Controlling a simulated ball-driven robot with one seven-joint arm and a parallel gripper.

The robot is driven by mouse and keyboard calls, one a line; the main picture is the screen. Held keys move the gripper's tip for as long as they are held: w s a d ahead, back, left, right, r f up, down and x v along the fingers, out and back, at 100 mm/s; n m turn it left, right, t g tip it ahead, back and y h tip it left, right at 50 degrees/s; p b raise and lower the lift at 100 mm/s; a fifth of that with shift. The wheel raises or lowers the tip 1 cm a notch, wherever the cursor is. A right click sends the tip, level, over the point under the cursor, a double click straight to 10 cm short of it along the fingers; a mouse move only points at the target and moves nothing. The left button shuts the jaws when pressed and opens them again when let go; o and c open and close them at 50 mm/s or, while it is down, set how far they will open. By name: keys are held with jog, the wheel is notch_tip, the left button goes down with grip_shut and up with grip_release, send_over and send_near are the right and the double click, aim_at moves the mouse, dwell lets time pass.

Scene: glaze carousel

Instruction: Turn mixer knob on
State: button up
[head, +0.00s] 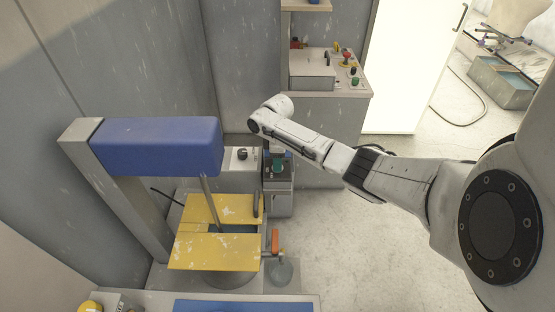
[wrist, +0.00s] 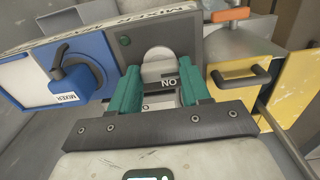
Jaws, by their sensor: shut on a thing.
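In the wrist view, a pale round knob (wrist: 158,62) sits on a dark grey plate (wrist: 190,40), with the upside-down word ON beside it. My gripper (wrist: 164,80) has green fingers on both sides of this knob and is shut on it. The fingers and palm hide part of the knob and plate. In the head view my gripper (head: 278,166) is low at a grey box (head: 279,203); the knob is hidden there.
A mixer with a blue head (head: 150,145) and yellow guard panels (head: 215,252) stands left of my gripper. A yellow panel with a dark handle (wrist: 242,76) is close on the right in the wrist view. A control desk (head: 325,95) stands behind. Floor (head: 350,240) on the right is clear.

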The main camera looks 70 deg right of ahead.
jog(key=shift+m, duration=0.4)
jog(key=shift+a+m+p, duration=0.1)
jog(key=shift+m+p, duration=0.4)
jog(key=shift+p, duration=0.15)
jog(key=m+p, duration=0.1)
jog(key=m, duration=0.3)
jog(key=shift+p, duration=0.35)
jog(key=m+p, duration=0.1)
jog(key=m, duration=0.5)
jog(key=o, duration=1.1)
jog(key=shift+c, duration=0.2)
